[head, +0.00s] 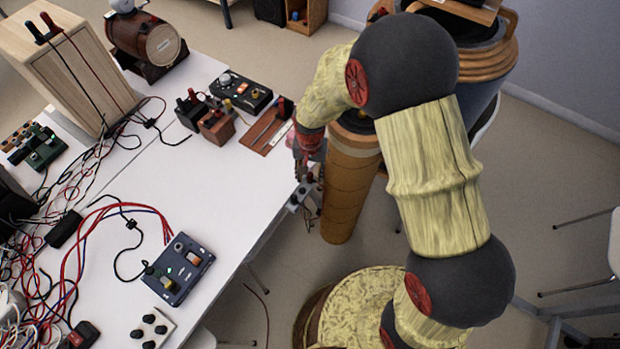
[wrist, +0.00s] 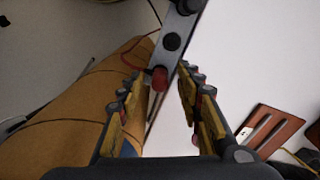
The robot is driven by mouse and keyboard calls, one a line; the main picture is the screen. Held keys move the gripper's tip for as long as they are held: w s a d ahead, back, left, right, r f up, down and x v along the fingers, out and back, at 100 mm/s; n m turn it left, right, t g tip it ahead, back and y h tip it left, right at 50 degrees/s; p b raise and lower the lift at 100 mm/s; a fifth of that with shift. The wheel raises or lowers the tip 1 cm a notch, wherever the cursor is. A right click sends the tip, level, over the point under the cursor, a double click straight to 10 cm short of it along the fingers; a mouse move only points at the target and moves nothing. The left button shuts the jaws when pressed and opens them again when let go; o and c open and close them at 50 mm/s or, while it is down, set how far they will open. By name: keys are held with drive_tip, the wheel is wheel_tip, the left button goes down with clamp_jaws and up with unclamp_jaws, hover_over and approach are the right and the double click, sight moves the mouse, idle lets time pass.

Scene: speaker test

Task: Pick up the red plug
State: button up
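The red plug (wrist: 160,78) shows in the wrist view between my fingertips, at the near end of a grey metal bar with dark round knobs (wrist: 172,42). A thin red wire loops to the left of it. My gripper (wrist: 162,76) is open, with a visible gap on each side of the plug; I cannot tell how far beyond the fingertips it lies. In the head view my gripper (head: 308,165) points down at the table's right edge, close to the grey bar (head: 297,198). I cannot make out the plug clearly there.
The white table (head: 215,180) has clear room in its middle. A wooden board with metal strips (head: 266,132) lies just left of my gripper. A blue control box (head: 180,268) and tangled cables lie nearer. A wooden cabinet (head: 70,75) stands at the back left.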

sight(310, 173)
drive_tip(key=c, duration=0.3)
clamp_jaws()
idle(0.3)
drive_tip(key=shift+r+p, duration=0.4)
drive_tip(key=shift+r, duration=0.15)
wheel_tip(310, 173, up, 3)
drive_tip(key=shift+f+p, duration=0.2)
drive_tip(key=shift+p, duration=0.45)
drive_tip(key=s+d+r+p, duration=0.1)
drive_tip(key=s+r+p, duration=0.1)
drive_tip(key=s+r, duration=0.2)
drive_tip(key=s+r+p, duration=0.2)
drive_tip(key=s+r, duration=0.3)
drive_tip(key=s, duration=0.5)
drive_tip(key=shift+d, duration=0.4)
